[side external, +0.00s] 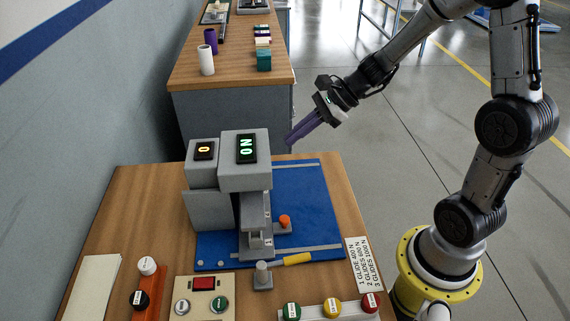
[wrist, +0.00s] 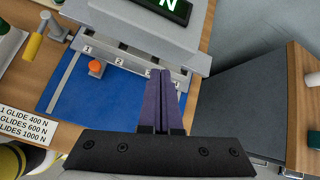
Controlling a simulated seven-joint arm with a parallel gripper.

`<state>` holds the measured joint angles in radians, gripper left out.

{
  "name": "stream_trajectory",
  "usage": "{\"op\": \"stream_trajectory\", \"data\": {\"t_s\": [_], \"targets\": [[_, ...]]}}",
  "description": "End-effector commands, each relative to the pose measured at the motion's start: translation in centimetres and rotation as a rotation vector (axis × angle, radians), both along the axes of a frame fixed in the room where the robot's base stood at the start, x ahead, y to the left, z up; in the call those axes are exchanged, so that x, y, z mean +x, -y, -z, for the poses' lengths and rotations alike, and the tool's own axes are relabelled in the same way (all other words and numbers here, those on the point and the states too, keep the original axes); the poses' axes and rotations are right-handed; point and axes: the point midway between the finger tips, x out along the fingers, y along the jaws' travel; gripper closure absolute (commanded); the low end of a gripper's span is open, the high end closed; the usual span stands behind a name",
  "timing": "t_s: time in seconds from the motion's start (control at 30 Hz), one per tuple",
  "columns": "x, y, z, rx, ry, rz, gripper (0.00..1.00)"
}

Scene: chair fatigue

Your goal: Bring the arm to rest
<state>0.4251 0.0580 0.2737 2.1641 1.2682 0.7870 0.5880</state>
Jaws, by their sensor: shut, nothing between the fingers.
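My gripper (side external: 290,141) is shut and empty, with its two long purple fingers pressed together. In the side external view it hangs in the air to the right of the grey test machine (side external: 245,180), near the far right corner of the blue plate (side external: 310,195). In the wrist view the fingertips (wrist: 160,74) appear in front of the machine's numbered grey bar (wrist: 120,58); I cannot tell the gap between them. The machine's displays (side external: 246,149) are lit, one reading "NO" or "ON" upside down. My arm reaches in from the right.
An orange knob (side external: 285,221) stands on the blue plate. In front are a panel with a red display (side external: 203,283), several coloured buttons (side external: 332,307), a yellow-handled tool (side external: 297,259) and a load label (side external: 362,265). A second bench (side external: 225,75) stands behind. Open floor lies to the right.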

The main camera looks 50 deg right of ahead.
Motion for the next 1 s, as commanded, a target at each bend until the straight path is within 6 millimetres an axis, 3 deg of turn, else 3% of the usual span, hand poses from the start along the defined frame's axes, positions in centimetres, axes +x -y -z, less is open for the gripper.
{"op": "stream_trajectory", "data": {"t_s": [0.03, 0.1, 0.23, 0.37, 0.47, 0.6, 0.8, 1.0], "targets": [[-1.0, -1.9, -2.3, -0.062, 0.062, -0.095, 1.0], [-2.8, -4.0, -4.6, -0.156, 0.134, -0.234, 1.0], [-7.2, -7.0, -7.8, -0.359, 0.273, -0.505, 1.0], [-12.2, -8.2, -9.6, -0.598, 0.411, -0.787, 1.0], [-15.9, -7.8, -10.3, -0.816, 0.508, -1.009, 1.0], [-19.8, -5.4, -10.3, -1.121, 0.577, -1.289, 1.0], [-21.7, -1.6, -9.1, -1.35, 0.514, -1.558, 1.0], [-21.9, -0.9, -8.9, -1.392, 0.503, -1.647, 1.0]]}}
